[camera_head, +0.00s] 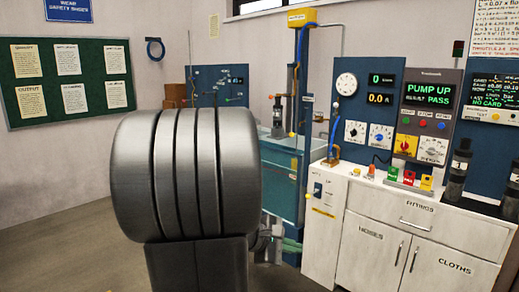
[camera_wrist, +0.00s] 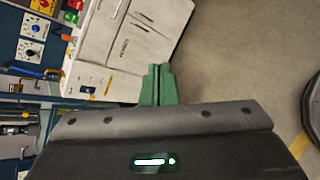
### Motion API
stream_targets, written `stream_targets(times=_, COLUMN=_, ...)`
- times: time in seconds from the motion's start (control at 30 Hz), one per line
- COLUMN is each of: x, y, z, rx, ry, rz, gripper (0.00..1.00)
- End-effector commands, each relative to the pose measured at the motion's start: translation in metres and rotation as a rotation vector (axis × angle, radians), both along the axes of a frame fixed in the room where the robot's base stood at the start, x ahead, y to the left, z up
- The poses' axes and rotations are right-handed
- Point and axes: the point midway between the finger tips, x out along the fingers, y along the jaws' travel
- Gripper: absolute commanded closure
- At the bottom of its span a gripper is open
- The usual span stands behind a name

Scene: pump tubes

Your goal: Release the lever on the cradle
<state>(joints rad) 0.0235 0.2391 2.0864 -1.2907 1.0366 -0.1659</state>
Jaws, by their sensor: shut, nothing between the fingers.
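My gripper's green fingers (camera_wrist: 158,85) are together and empty in the wrist view, pointing toward the floor in front of the white cabinet. In the head view, green finger parts (camera_head: 291,246) show low, behind my large grey arm link. A dark upright pump (camera_head: 278,117) stands at the blue-green test bench (camera_head: 286,160), beside a blue post with a yellow box (camera_head: 302,17) on top. I cannot clearly make out the cradle or its lever; my arm covers part of the bench. My fingers touch nothing that I can see.
The white cabinet (camera_head: 420,250) with a drawer and doors stands at the right. Above it is a control panel (camera_head: 426,110) reading "PUMP UP". Dark pumps (camera_head: 458,168) stand on its top. Open floor (camera_wrist: 240,60) lies right of my fingers in the wrist view.

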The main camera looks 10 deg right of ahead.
Motion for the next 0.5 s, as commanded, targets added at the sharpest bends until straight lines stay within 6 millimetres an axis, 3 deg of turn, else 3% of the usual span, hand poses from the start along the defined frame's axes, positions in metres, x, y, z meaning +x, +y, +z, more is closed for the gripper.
stream_targets(times=0.1, x=0.050, y=0.003, z=0.043, rx=-0.207, ry=0.042, rz=0.152, gripper=1.00)
stream_targets(times=0.3, x=0.125, y=0.032, z=0.101, rx=-0.552, ry=0.091, rz=0.386, gripper=1.00)
stream_targets(times=0.5, x=0.171, y=0.067, z=0.132, rx=-0.799, ry=0.111, rz=0.540, gripper=1.00)
